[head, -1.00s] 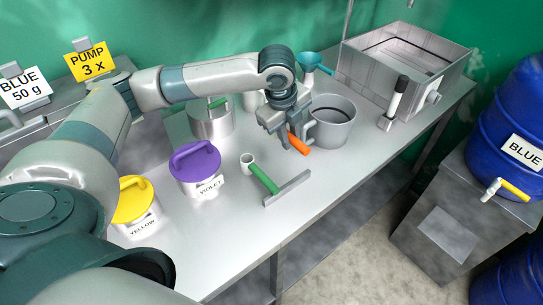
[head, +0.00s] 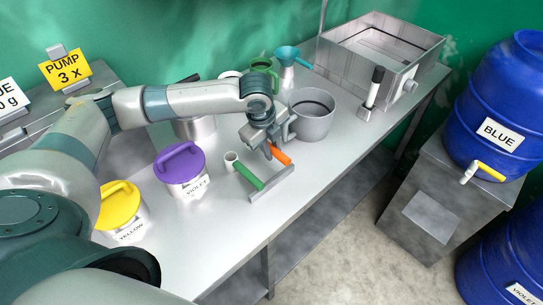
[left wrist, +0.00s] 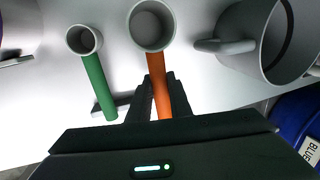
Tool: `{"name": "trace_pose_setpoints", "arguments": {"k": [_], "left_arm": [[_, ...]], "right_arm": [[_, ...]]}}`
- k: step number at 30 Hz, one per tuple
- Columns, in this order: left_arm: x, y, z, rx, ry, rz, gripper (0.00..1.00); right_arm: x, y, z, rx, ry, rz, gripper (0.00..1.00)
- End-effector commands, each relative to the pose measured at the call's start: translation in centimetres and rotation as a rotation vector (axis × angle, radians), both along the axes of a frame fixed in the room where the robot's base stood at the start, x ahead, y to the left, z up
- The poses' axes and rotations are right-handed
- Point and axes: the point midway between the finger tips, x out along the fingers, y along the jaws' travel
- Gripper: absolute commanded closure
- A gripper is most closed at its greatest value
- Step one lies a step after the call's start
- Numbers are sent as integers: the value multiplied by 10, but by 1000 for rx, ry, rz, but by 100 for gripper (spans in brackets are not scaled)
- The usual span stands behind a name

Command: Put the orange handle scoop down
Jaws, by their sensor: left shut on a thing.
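The orange handle scoop (head: 281,155) is held by its handle in my left gripper (head: 267,149). In the left wrist view its orange handle (left wrist: 158,88) runs between the fingers and its grey cup (left wrist: 152,27) points away from me. The gripper is low over the table, near a grey metal rest (head: 270,184). I cannot tell whether the scoop touches the rest or the table. A green handle scoop (head: 248,176) lies with its handle on the rest, just left of the orange one. My right gripper is not in view.
A grey mug-like pot (head: 312,118) stands close right of the gripper. A violet-lidded tub (head: 181,165) and a yellow-lidded tub (head: 119,208) stand to the left. A metal basin (head: 385,55) is at the back right. The table's front edge (head: 300,215) is near the rest.

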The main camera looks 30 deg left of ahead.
Motion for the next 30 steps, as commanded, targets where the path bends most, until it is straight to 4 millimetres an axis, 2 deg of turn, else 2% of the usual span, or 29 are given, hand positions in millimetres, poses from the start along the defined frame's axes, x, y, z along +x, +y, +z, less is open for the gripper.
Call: {"name": "trace_pose_setpoints", "arguments": {"k": [5, 14, 26, 27, 29, 30], "left_arm": [[-1, 0, -5, 1, 2, 0, 100], [0, 0, -35, 1, 1, -1, 100], [-1, 0, -39, 0, 0, -1, 100], [-1, 0, -40, 0, 0, -1, 75], [0, 0, -40, 0, 0, -1, 63], [-1, 0, -39, 0, 0, -1, 63]], "right_arm": [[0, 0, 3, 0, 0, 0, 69], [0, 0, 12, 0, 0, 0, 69], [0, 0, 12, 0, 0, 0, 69], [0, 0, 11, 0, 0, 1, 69], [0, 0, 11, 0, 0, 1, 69], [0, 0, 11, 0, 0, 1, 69]]}}
